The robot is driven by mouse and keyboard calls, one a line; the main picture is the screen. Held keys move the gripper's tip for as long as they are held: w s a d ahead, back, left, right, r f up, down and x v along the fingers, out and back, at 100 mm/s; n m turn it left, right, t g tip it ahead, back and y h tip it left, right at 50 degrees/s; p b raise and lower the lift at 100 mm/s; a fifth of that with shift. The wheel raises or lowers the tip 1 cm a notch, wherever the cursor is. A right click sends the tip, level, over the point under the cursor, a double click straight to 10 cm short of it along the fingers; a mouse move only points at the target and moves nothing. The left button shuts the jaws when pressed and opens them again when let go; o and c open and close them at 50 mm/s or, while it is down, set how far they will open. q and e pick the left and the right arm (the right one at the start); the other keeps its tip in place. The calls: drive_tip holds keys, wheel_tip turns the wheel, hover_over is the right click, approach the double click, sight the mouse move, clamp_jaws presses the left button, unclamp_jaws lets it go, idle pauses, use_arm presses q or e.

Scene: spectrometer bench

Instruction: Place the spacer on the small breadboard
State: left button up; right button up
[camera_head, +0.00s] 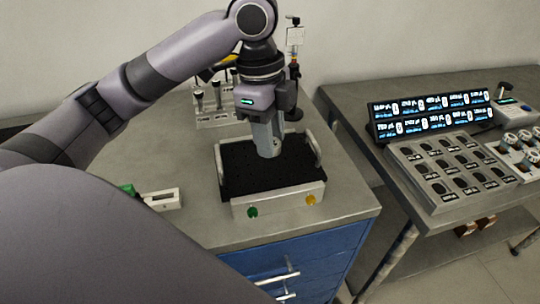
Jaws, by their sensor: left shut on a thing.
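The small breadboard (235,188) is a black plate in a pale frame with raised side handles, near the right front corner of the grey bench. A green and a yellow round mark show on its front face. My left gripper (266,122) points down over the breadboard's back middle and is shut on a grey cylindrical piece, which looks like the spacer (267,144). The spacer is roughly upright. Its lower end overlaps the black surface in the picture, and I cannot tell whether it touches. The fingertips are hard to make out. My right gripper is not in view.
A rack (212,120) and a stand (294,75) are behind the breadboard. A small white block (162,199) lies left of it. On the right, a second bench holds lit displays (432,116) and a tray with several holes (440,172). The bench front edge is close.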

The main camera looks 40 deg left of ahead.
sight(270, 171)
use_arm(q)
drive_tip(key=shift+f, duration=2.65)
drive_tip(key=shift+f, duration=0.15)
drive_tip(key=o, duration=1)
drive_tip(key=r, duration=0.4)
drive_tip(key=a+r, duration=0.1)
drive_tip(key=r, duration=0.7)
drive_tip(key=shift+s+a+r, duration=0.1)
drive_tip(key=shift+a+r, duration=0.05)
drive_tip(key=shift+a, duration=0.05)
drive_tip(key=shift+d, duration=0.1)
